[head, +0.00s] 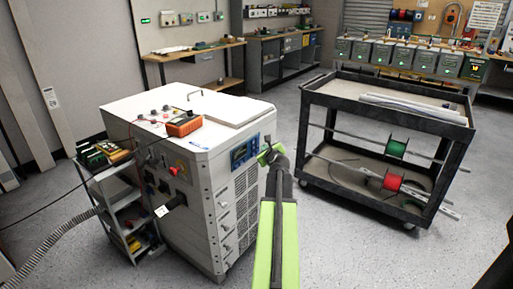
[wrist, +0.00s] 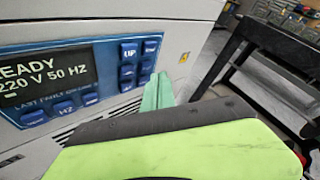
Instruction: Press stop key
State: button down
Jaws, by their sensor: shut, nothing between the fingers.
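The white power unit (head: 180,150) carries a blue control panel (head: 244,151) on its side. In the wrist view the panel (wrist: 75,75) has a dark display (wrist: 45,80) reading "READY 220 V 50 HZ". Several dark blue keys lie to its right and below, including the UP key (wrist: 129,51) and the HZ key (wrist: 65,113). A key (wrist: 151,47) right of UP has lettering too small to read surely, so I cannot tell which is the stop key. My gripper (head: 265,156) is shut and empty. Its green fingertips (wrist: 157,92) are beside the panel's right edge; contact cannot be told.
An orange meter (head: 184,124) sits on top of the unit. A small shelf cart (head: 120,205) stands at its left. A black cart (head: 385,145) with a red spool (head: 392,182) and a green spool (head: 396,147) stands to the right. Floor between is clear.

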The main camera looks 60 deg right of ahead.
jog(key=s, duration=0.5)
dwell(0.4)
dwell(0.8)
